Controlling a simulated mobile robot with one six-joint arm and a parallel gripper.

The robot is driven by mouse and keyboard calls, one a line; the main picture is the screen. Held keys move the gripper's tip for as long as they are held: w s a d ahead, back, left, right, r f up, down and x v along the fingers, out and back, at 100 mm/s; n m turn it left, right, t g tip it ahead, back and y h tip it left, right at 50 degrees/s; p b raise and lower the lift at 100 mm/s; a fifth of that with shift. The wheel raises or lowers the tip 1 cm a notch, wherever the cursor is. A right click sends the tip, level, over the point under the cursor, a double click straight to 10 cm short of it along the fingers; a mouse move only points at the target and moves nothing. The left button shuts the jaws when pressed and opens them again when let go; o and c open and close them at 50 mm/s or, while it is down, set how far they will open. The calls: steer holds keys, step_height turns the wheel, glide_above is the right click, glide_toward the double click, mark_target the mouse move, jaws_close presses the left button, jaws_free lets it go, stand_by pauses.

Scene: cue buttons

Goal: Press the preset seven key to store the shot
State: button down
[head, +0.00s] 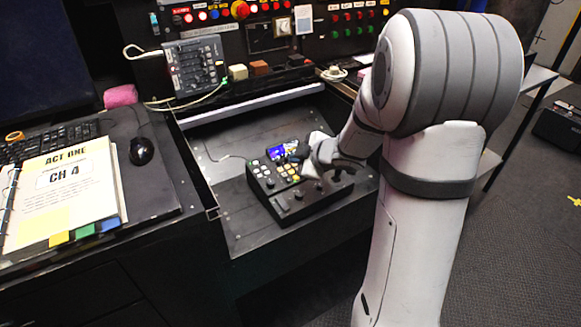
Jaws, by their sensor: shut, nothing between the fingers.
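A black control box (291,199) sits on the dark desk, with a small lit blue screen (276,153), rows of small keys (284,171) in white and yellow, and a joystick to the right. The key labels are too small to read, so I cannot tell which one is preset seven. My gripper (299,159) is at the box, pointing down over the keys just right of the screen. It is shut and empty. My wrist hides part of the right side of the box. I cannot tell whether the fingertips touch a key.
A binder marked CH 4 (75,181), a mouse (142,151) and a keyboard (45,142) lie on the left desk. A grey intercom panel (190,68) and a panel of coloured buttons (213,12) stand behind.

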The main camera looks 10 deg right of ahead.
steer(key=r+p, duration=0.2)
steer(key=r, duration=0.1)
steer(key=shift+s+d+r, duration=0.1)
steer(key=shift+s, duration=0.1)
stand_by(0.4)
steer(key=s+d+r+m+h+p, duration=0.3)
steer(key=r+m, duration=0.1)
steer(key=r, duration=0.2)
steer(key=s+d+r+m+h+p, duration=0.2)
steer(key=s+d+r+m+h, duration=0.1)
steer(key=r+m, duration=0.15)
steer(key=s+a+r+m+g+p, duration=0.2)
steer(key=s+a+m+g, duration=0.1)
steer(key=s, duration=0.7)
steer(key=s+a+r+m+g+y+p, duration=0.1)
steer(key=s+a+r+m+g+p, duration=0.1)
steer(key=s, duration=0.9)
steer(key=shift+a+r+m+g+p, duration=0.3)
steer(key=shift+a+r+m+g, duration=0.25)
steer(key=shift+a+m+g, duration=0.35)
steer(key=shift+s+a, duration=0.1)
